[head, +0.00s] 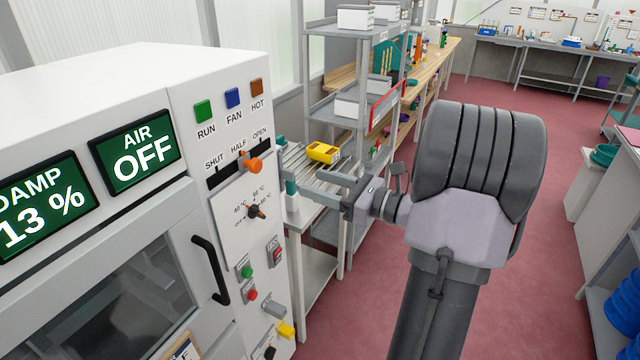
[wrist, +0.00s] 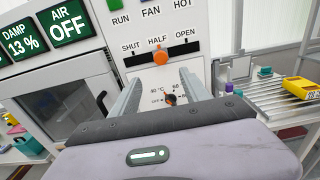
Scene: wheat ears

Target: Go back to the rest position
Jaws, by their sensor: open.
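My gripper (wrist: 161,75) is open and empty in the wrist view. Its two grey fingers point at the front panel of a white dryer cabinet (head: 185,75). An orange slide knob (wrist: 161,57) shows just beyond the fingertips, under the word HALF; it also shows in the head view (head: 253,165). A temperature dial (wrist: 170,99) appears between the fingers; in the head view the dial (head: 256,211) is uncovered. In the head view my arm rises at centre right and bends left toward the panel. I cannot tell whether the fingers touch anything.
The displays read DAMP 13 % (head: 40,205) and AIR OFF (head: 137,152). A black door handle (head: 210,270) sticks out of the cabinet. A roller stand holding a yellow object (head: 323,152) and a grey shelf rack (head: 335,85) stand behind the arm. Red floor (head: 545,250) is clear to the right.

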